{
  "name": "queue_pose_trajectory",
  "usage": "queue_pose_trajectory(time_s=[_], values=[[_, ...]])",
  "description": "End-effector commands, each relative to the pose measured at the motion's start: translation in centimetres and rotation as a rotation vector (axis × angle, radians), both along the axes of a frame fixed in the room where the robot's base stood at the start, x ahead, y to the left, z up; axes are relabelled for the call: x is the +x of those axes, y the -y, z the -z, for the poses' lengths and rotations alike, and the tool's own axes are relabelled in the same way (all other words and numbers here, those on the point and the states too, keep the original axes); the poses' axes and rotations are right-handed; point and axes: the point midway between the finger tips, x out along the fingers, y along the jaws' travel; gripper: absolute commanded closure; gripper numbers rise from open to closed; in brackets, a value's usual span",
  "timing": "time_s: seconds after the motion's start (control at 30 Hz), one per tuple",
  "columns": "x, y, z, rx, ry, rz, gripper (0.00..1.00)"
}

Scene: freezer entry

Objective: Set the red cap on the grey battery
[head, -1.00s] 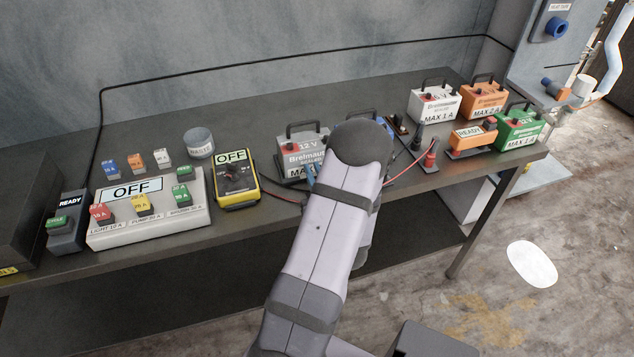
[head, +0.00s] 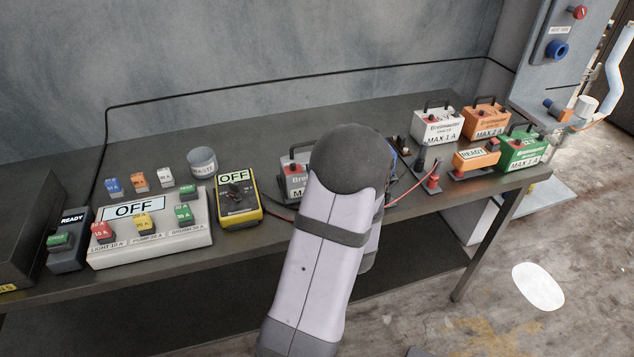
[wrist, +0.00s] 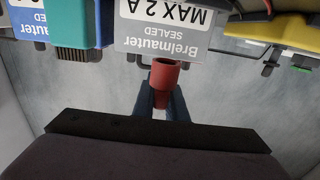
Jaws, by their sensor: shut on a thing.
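The grey battery (head: 299,180) stands on the bench, its right part hidden behind my arm. A patch of red shows on its visible side. In the wrist view its SEALED, MAX 2 A label (wrist: 165,28) appears upside down. My gripper (wrist: 162,95) is shut on the red cap (wrist: 164,78), a short hollow cylinder held between blue fingers. The cap appears just below the battery's label edge in the wrist view; I cannot tell whether they touch. The head view hides my fingers and the cap behind my arm.
A yellow multimeter (head: 238,203) stands left of the grey battery, with the fuse panel (head: 150,240) and a waste cup (head: 202,162) beyond. A blue battery (wrist: 28,22) is close by. White (head: 437,126), orange (head: 486,119) and green (head: 521,152) batteries stand at right.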

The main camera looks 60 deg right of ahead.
Motion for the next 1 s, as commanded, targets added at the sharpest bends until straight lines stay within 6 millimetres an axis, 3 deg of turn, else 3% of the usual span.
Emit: queue_pose_trajectory(time_s=[0.3,1.0], values=[[0.0,0.0,-2.5,0.0,0.0,0.0,1.0],[0.0,0.0,-4.3,0.001,0.001,0.0,1.0]])
